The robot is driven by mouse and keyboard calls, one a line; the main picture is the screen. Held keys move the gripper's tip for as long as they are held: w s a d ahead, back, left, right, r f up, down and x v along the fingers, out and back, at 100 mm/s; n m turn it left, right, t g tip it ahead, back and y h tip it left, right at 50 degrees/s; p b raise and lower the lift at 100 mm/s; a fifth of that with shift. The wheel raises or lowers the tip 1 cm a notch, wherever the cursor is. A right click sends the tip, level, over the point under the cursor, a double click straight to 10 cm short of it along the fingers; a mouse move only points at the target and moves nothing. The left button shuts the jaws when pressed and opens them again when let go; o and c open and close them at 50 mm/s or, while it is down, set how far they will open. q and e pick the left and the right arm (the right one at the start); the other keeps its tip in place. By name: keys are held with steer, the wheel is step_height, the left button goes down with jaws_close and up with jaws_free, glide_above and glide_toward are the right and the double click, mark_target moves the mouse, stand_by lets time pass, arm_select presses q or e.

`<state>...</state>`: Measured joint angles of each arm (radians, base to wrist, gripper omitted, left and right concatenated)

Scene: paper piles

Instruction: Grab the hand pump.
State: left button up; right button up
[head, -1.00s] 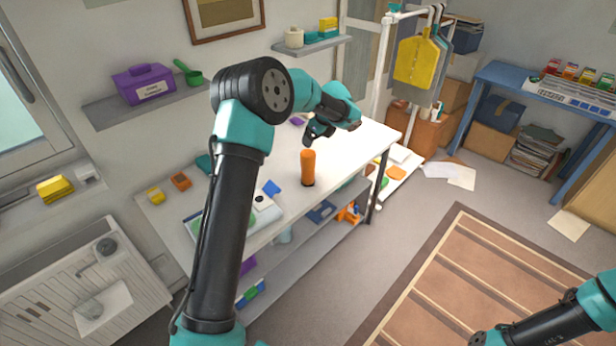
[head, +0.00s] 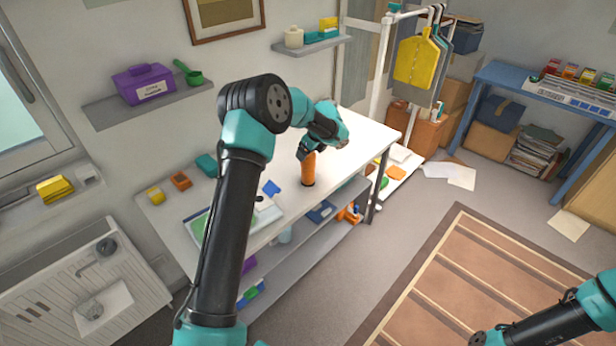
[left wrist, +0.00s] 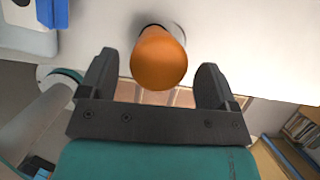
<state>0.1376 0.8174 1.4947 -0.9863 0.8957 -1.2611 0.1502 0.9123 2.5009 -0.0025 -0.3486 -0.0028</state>
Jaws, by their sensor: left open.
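The hand pump appears to be the upright orange cylinder (head: 309,172) with a dark base, near the front edge of the white table (head: 345,155). Its rounded orange top (left wrist: 160,60) shows large in the left wrist view. My left gripper (head: 305,154) is at the top of the orange cylinder, overlapping it in the head view. In the left wrist view the open fingers (left wrist: 155,84) stand apart on either side of the cylinder, with gaps visible on both sides. My right arm enters at the lower right, and its gripper is out of frame.
A blue item (head: 271,187), a teal item (head: 206,164) and small orange and yellow boxes lie left on the table. A lower grey shelf (head: 290,265) holds several items. A clothes rack (head: 381,75) stands beyond the table's right end.

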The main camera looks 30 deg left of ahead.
mark_target(308, 173)
arm_select(q)
steer(key=shift+x, duration=1.8)
steer(key=shift+c, duration=0.5)
steer(key=c, duration=1.4)
